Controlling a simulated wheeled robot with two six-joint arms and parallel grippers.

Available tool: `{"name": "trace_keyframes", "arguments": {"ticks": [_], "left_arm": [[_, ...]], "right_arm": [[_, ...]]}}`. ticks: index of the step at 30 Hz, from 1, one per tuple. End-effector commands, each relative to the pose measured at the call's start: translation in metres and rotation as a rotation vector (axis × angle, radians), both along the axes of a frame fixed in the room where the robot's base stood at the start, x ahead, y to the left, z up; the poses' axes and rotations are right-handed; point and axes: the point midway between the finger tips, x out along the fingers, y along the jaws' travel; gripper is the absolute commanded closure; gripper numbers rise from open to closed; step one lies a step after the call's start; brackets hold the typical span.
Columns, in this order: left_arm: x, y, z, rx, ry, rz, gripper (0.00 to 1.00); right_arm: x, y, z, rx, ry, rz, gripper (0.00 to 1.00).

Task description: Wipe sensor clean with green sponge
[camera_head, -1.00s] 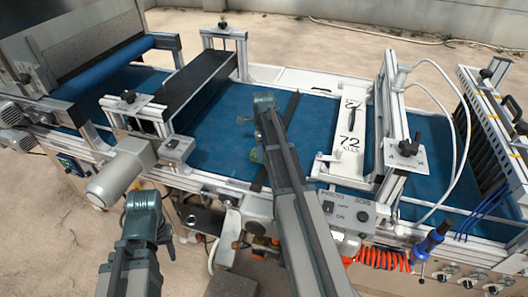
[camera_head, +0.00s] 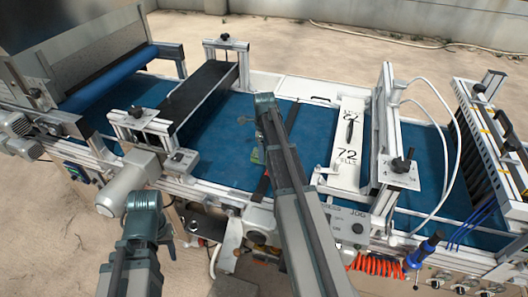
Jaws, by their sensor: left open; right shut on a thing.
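A small green patch, which looks like the green sponge (camera_head: 257,156), shows beside my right arm over the blue belt (camera_head: 222,130). My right gripper (camera_head: 256,150) is there, shut on it and mostly hidden by my own arm. I cannot tell whether the sponge touches anything. My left gripper (camera_head: 166,236) is open and empty, low in front of the machine's near side. I cannot make out the sensor clearly; my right arm covers part of the near rail.
A black bar (camera_head: 200,92) on aluminium brackets crosses the belt at left. A white plate marked 72 (camera_head: 346,155) crosses it at right. A grey motor (camera_head: 126,182) juts out near my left arm. A control box (camera_head: 345,222) and orange coiled hose (camera_head: 375,266) are at the near right.

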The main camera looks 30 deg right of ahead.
Motion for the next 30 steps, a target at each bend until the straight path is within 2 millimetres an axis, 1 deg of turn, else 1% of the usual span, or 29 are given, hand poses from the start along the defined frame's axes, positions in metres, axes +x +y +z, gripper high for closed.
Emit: {"name": "trace_keyframes", "arguments": {"ticks": [5, 12, 14, 30], "left_arm": [[0.0, 0.0, 0.006, 0.0, 0.0, 0.0, 0.5], [0.0, 0.0, 0.028, 0.0, 0.0, 0.0, 0.5], [0.0, 0.0, 0.031, 0.0, 0.0, 0.0, 0.5], [0.0, 0.0, 0.03, 0.0, 0.0, 0.0, 0.5]], "right_arm": [[0.0, 0.0, 0.006, 0.0, 0.0, 0.0, 0.78], [0.0, 0.0, 0.028, 0.0, 0.0, 0.0, 0.78], [0.0, 0.0, 0.031, 0.0, 0.0, 0.0, 0.78], [0.0, 0.0, 0.03, 0.0, 0.0, 0.0, 0.78]]}}
